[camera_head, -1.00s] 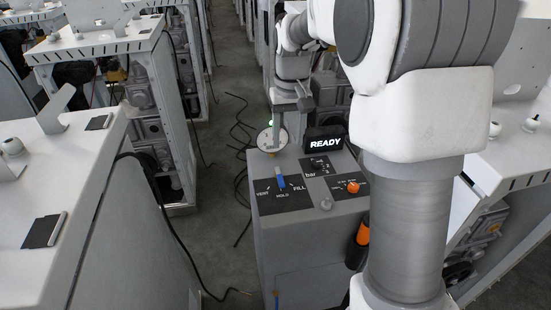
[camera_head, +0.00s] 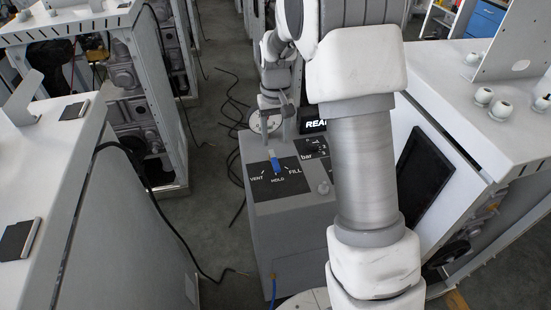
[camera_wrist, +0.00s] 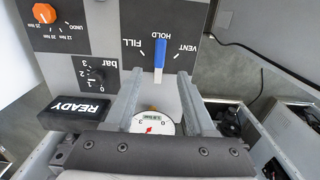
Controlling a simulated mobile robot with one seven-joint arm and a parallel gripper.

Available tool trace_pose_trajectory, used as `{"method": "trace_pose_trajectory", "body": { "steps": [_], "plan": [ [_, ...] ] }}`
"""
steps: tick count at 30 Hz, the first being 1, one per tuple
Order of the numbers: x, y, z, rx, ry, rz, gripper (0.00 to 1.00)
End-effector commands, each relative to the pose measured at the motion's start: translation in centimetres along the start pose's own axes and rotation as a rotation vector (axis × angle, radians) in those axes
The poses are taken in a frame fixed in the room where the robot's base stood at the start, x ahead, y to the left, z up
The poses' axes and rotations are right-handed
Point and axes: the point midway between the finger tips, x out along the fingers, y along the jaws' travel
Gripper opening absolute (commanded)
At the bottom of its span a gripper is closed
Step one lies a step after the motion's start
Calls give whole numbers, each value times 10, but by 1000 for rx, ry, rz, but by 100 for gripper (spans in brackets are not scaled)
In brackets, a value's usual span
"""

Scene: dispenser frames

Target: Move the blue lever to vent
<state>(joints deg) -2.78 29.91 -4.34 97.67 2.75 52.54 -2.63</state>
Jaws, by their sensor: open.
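The blue lever (camera_head: 275,161) stands on a black plate (camera_head: 292,186) marked VENT, HOLD and FILL, on top of a grey dispenser cabinet. It lines up with HOLD, between VENT on the left and FILL on the right. In the wrist view, where the labels are upside down, the blue lever (camera_wrist: 159,58) also lines up with HOLD. My gripper (camera_wrist: 161,76) is open and empty, its two fingers pointing at the lever. The lever's near end appears between the fingertips, but I cannot tell its depth or any contact. In the head view my gripper (camera_head: 281,134) is just behind the lever.
A round gauge (camera_wrist: 152,124) and a READY display (camera_wrist: 76,112) sit close to my fingers. A bar knob (camera_wrist: 97,75) and an orange knob (camera_wrist: 44,13) are beside the lever plate. Cables (camera_head: 236,110) lie on the aisle floor to the left.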

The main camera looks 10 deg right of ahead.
Motion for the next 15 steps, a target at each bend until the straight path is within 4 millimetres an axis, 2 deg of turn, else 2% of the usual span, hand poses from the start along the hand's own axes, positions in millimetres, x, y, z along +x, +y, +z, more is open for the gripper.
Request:
{"method": "trace_pose_trajectory", "body": {
  "steps": [1,6,10,15],
  "plan": [
    [14,0,1,0,-5,0,55],
    [49,0,1,0,-4,1,55],
    [70,0,1,0,-3,1,55],
    [85,0,0,0,-2,0,55]
  ]
}}
